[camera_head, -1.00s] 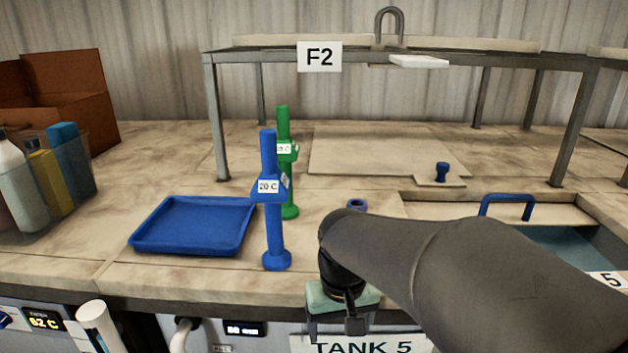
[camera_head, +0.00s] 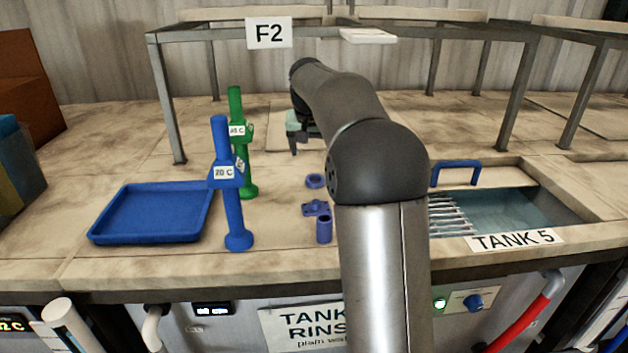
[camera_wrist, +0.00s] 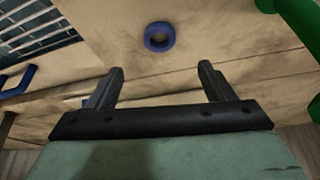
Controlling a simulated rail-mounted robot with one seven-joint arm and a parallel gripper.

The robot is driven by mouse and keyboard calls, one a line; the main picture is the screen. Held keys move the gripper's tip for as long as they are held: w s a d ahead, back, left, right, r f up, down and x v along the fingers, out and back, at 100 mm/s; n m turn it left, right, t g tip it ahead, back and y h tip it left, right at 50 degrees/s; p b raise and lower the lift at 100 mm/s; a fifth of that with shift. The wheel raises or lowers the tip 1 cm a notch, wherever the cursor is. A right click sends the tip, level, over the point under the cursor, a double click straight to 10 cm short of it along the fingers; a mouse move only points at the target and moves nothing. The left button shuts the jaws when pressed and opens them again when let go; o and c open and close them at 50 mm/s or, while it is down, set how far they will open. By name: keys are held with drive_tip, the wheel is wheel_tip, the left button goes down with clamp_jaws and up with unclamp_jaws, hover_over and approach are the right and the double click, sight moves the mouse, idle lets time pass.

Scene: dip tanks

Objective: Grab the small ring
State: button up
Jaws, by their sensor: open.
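The small ring (camera_head: 315,181) is blue and lies flat on the counter, right of the blue and green posts. In the wrist view the ring (camera_wrist: 159,36) sits beyond the fingertips, roughly centred between them. My gripper (camera_wrist: 160,75) is open and empty, with clear space between its two dark fingers. In the head view my gripper (camera_head: 293,148) is over the counter behind the ring, partly hidden by my arm. It is apart from the ring.
A blue flat part (camera_head: 316,208) and a short blue tube (camera_head: 324,230) lie in front of the ring. The blue post (camera_head: 231,205), green post (camera_head: 248,165) and blue tray (camera_head: 105,237) are to the left. Tank 5 (camera_head: 515,238) is right; a metal rack (camera_head: 163,100) spans the back.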

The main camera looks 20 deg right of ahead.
sight(315, 175)
drive_tip(key=p+x, duration=0.2)
drive_tip(key=x, duration=0.9)
drive_tip(key=shift+w+d+f+p, duration=0.15)
drive_tip(key=shift+f+p, duration=0.1)
drive_tip(key=shift+p, duration=0.15)
drive_tip(key=c, duration=1.1)
